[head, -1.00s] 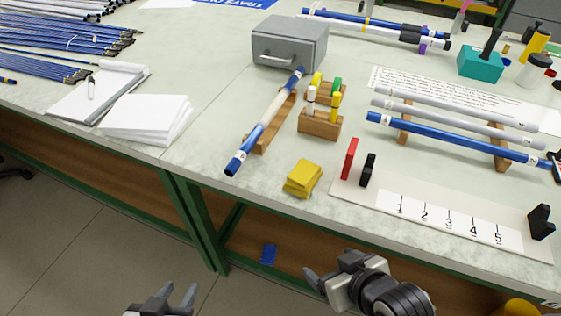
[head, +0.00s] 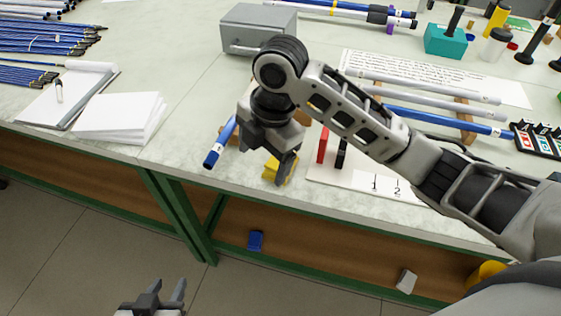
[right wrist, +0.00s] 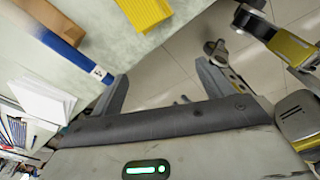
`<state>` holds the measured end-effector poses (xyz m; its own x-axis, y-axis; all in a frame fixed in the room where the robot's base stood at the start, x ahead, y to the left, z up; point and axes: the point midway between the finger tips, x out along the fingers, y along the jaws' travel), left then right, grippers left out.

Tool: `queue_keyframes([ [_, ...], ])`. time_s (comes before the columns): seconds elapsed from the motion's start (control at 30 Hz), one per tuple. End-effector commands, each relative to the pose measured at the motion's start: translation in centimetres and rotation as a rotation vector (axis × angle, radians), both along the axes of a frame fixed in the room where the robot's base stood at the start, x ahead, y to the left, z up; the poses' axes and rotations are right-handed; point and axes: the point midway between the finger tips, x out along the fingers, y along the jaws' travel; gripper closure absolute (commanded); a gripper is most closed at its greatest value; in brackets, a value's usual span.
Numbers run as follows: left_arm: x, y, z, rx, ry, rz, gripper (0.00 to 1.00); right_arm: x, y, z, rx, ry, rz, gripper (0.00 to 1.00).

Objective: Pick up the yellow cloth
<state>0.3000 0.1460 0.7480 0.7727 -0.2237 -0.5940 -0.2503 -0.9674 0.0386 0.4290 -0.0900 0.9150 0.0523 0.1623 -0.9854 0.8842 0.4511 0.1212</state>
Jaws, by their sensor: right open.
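The yellow cloth (head: 271,169) is a small folded stack near the front edge of the table, partly hidden behind my right gripper in the head view. It also shows at the top of the right wrist view (right wrist: 145,12), cut by the frame edge. My right gripper (head: 267,157) is open, close to the cloth, with its fingers pointing down in the head view. In the right wrist view its fingers (right wrist: 163,75) are wide apart with nothing between them. Whether a finger touches the cloth I cannot tell. My left gripper (head: 166,291) is open and empty, low in front of the table.
A blue-and-white rod (head: 219,145) lies just left of my right gripper. A red block (head: 322,146) and a numbered board (head: 350,180) are to the right. A grey box (head: 245,25) stands behind. White papers (head: 115,117) lie to the left.

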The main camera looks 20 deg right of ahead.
Motion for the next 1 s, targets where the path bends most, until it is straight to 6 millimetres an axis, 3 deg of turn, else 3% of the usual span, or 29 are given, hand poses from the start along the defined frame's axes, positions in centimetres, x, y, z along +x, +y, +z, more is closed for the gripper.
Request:
queue_keyframes([
  [0.03, 0.0, 0.0, 0.0, 0.000, -0.001, 0.000, 0.64, 1.5, -1.0, 1.9, -0.049, -0.010, 0.082, 0.21],
  [0.2, 0.0, 0.0, 0.1, 0.000, -0.001, 0.000, 0.64, 3.8, -3.3, 6.1, -0.142, 0.010, 0.283, 0.21],
  [0.37, 0.0, 0.0, 0.1, 0.000, -0.001, 0.000, 0.64, 4.5, -4.3, 7.6, -0.172, 0.025, 0.358, 0.21],
  [0.47, 0.0, 0.0, 0.1, 0.000, -0.001, 0.000, 0.64, 4.5, -4.4, 6.6, -0.173, 0.030, 0.367, 0.21],
  [0.8, 0.0, 0.0, 0.0, 0.000, 0.000, 0.000, 0.64, 4.5, -4.4, -0.5, -0.172, 0.028, 0.366, 0.21],
  [1.0, -0.2, 0.0, -0.1, 0.000, 0.004, 0.000, 0.64, 4.5, -4.4, -2.5, -0.171, 0.025, 0.365, 0.21],
])
